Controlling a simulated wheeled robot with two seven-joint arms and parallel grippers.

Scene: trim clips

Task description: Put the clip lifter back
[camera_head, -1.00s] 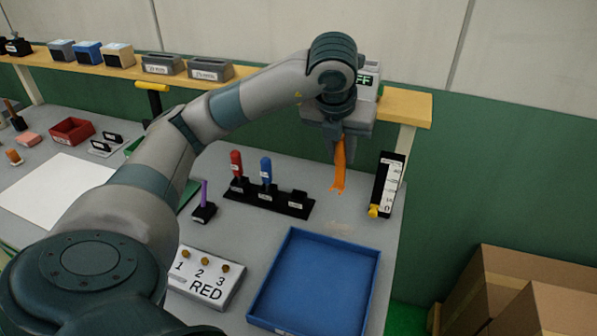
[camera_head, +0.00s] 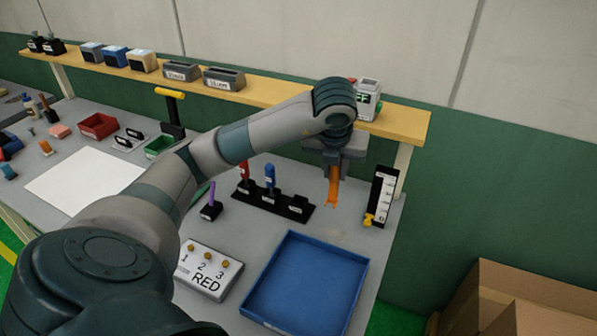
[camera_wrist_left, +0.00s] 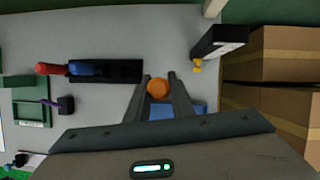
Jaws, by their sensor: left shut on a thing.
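My left gripper (camera_head: 333,170) is shut on an orange tool (camera_head: 333,188), which I take to be the clip lifter. The tool hangs nearly upright, just right of the black rack (camera_head: 255,197). In the left wrist view its round orange end (camera_wrist_left: 158,88) shows between the fingers. The rack holds a red-handled tool (camera_head: 244,171) and a blue-handled tool (camera_head: 269,176). Its right-hand place (camera_head: 298,203) is empty. I cannot tell whether the tool's tip touches the table. My right gripper is not in view.
A black holder with a white scale (camera_head: 381,195) stands right of the tool. A blue tray (camera_head: 308,285) and a "RED" panel (camera_head: 207,270) lie nearer. A small purple tool (camera_head: 212,194) stands left of the rack. The shelf (camera_head: 405,124) runs behind the gripper.

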